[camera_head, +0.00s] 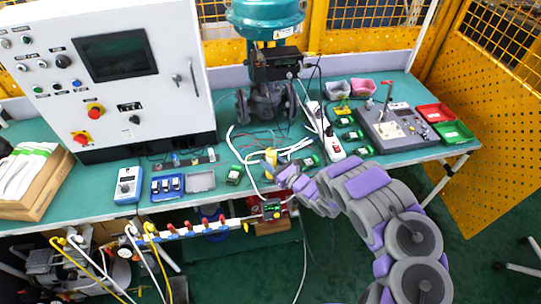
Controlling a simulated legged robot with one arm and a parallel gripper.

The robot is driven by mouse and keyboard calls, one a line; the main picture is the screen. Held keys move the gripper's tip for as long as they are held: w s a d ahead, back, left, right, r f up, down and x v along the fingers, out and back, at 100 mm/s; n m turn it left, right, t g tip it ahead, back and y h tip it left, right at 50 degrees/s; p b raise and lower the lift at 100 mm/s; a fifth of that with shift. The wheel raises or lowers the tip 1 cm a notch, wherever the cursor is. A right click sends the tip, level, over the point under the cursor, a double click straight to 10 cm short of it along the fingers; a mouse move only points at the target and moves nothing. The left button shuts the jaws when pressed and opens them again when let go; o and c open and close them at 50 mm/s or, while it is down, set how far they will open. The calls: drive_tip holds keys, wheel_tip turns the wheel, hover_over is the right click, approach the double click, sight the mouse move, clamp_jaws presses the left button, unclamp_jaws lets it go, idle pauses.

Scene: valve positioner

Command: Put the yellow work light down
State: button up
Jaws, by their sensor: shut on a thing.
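The yellow work light (270,156) shows as a small yellow shape at the tip of my arm, over the green bench near its front edge. My gripper (278,169) is shut on it; the fingers are small and partly merge with the light and white cables behind. My arm reaches in from the lower right. Whether the light touches the bench top, I cannot tell.
The green bench (225,150) carries a white control cabinet (115,80), a teal valve actuator (265,18), a white power strip (327,135), a grey test unit (398,128) and a blue meter (127,184). White cables loop around the gripper. Small green-black boxes stand nearby.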

drive_tip(key=shift+d, duration=0.7)
